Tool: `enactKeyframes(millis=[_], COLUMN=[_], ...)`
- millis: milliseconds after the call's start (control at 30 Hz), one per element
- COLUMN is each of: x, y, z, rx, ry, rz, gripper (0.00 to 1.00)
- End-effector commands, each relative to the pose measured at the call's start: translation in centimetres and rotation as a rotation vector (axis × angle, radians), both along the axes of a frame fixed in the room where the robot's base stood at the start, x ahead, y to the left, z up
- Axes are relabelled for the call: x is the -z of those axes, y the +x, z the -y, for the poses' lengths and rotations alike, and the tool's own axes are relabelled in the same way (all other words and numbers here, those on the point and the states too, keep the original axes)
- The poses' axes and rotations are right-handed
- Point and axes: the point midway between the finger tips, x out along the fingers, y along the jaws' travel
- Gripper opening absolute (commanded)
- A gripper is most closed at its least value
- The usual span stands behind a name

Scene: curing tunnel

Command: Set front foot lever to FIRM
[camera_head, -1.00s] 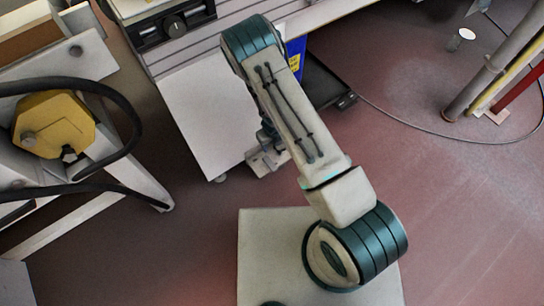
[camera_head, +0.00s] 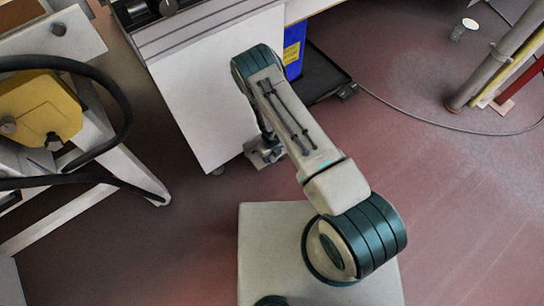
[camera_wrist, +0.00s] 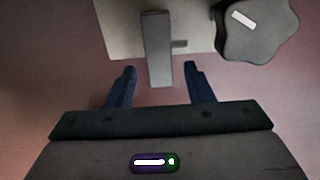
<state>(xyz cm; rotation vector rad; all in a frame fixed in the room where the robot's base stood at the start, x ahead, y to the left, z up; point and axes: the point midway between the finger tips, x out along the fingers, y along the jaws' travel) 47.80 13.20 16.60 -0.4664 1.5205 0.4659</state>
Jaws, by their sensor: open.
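In the wrist view a plain grey bar (camera_wrist: 157,48), which looks like the front foot lever, juts from a pale plate (camera_wrist: 120,28) towards my gripper. My gripper (camera_wrist: 160,69) is open, with one dark blue finger on each side of the bar's near end and a gap on both sides. A small stub sticks out to the right of the bar. No FIRM marking can be read. In the head view the gripper is mostly hidden behind my arm, low by the cabinet's bottom corner.
A dark grey lobed knob (camera_wrist: 257,28) with a white mark sits right of the bar. The white cabinet (camera_head: 205,95) stands behind my arm, with a blue bin (camera_head: 294,52) beside it. A frame with a yellow block (camera_head: 40,108) stands left. Open red floor lies right, crossed by a thin cable (camera_head: 430,124).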

Motion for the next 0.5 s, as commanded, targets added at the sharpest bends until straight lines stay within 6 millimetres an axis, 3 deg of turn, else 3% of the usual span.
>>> enactKeyframes(millis=[367,500], x=[0.69,0.69], y=[0.02,0.02], z=[-0.02,-0.01], rx=[0.001,0.001], ry=[0.001,0.001], rz=[0.001,0.001], gripper=[0.47,0.14])
